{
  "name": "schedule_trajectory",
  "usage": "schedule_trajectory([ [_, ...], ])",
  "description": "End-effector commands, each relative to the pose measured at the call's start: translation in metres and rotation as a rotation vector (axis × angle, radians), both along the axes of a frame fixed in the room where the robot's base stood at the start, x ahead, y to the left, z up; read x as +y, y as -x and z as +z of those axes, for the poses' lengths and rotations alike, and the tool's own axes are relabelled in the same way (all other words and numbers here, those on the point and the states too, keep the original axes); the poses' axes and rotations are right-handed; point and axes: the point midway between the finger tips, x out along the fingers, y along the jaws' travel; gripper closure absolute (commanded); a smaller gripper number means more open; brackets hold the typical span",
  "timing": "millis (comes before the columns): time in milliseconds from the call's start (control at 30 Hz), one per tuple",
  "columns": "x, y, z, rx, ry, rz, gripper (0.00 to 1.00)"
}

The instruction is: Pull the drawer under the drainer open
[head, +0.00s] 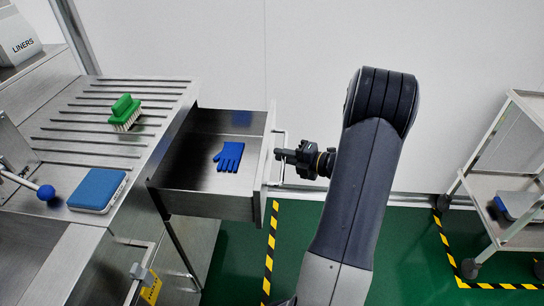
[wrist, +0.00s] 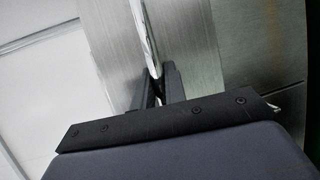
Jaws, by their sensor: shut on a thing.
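The drawer (head: 206,203) under the ridged drainer (head: 75,127) is pulled well out to the right in the head view. A blue glove (head: 229,157) lies on its floor. In the wrist view the handle (wrist: 147,35) runs down between the two dark fingers (wrist: 158,92), in front of the brushed metal front. The exact contact is partly hidden by the fingers.
A blue-knobbed lever (head: 45,192) is at left. A shelf cart (head: 515,185) stands at right. Green floor with striped tape (head: 270,250) is open between.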

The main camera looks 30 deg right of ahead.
Motion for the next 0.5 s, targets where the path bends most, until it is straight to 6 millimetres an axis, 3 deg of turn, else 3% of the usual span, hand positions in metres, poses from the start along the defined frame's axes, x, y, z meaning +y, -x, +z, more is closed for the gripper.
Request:
schedule_trajectory([
  [467, -0.0035, 0.0027, -0.0007, 0.002, 0.001, 0.001, 1.0],
  [500, -0.0035, 0.0027, -0.0007, 0.002, 0.001, 0.001, 0.84],
])
